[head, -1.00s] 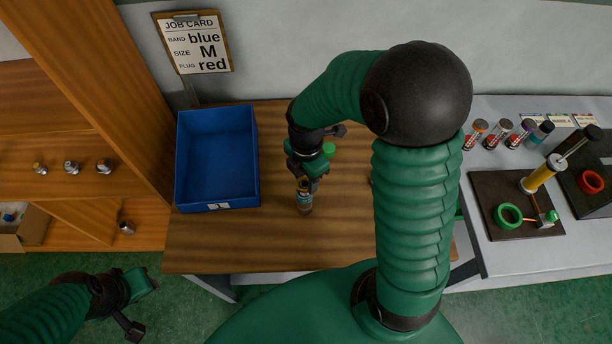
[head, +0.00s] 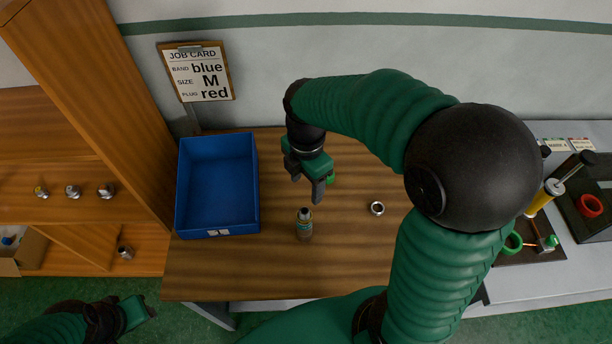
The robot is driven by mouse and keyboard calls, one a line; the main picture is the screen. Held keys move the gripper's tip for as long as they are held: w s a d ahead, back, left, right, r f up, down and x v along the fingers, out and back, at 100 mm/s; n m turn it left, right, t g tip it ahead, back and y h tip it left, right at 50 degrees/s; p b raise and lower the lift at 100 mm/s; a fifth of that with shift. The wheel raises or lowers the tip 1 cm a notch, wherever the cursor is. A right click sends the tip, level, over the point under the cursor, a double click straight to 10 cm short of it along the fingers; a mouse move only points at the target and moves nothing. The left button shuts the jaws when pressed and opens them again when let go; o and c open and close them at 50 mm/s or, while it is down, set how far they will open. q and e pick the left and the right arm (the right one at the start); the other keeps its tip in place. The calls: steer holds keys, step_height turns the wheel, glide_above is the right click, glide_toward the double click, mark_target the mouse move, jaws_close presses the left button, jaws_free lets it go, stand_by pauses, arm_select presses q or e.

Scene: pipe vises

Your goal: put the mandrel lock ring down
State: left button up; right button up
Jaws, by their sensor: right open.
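My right gripper (head: 318,192) is open and empty above the wooden table (head: 340,265), just behind a small dark bottle-like cylinder (head: 304,226). The cylinder stands upright and apart from the fingers. A small silver ring (head: 377,208) lies on the table to the right of the cylinder. At the right bench a green ring (head: 512,243) and a red ring (head: 590,205) lie on dark plates. I cannot tell which ring is the mandrel lock ring. My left gripper (head: 140,312) is at the lower left, off the table; its jaws are unclear.
A blue bin (head: 218,190) stands at the table's left. A job card (head: 197,72) on the wall reads blue, M, red. Silver fittings (head: 73,191) sit on the left shelf. A yellow post (head: 543,195) stands on the right bench. The table's front is clear.

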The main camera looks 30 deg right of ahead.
steer(key=s+a+f+m+t, duration=0.2)
steer(key=s+a+f+m, duration=0.2)
steer(key=m, duration=1.4)
step_height(320, 180, down, 3)
steer(key=shift+s+a+f+m+t, duration=0.15)
steer(key=shift+a+m+t, duration=0.2)
steer(key=shift+a, duration=0.2)
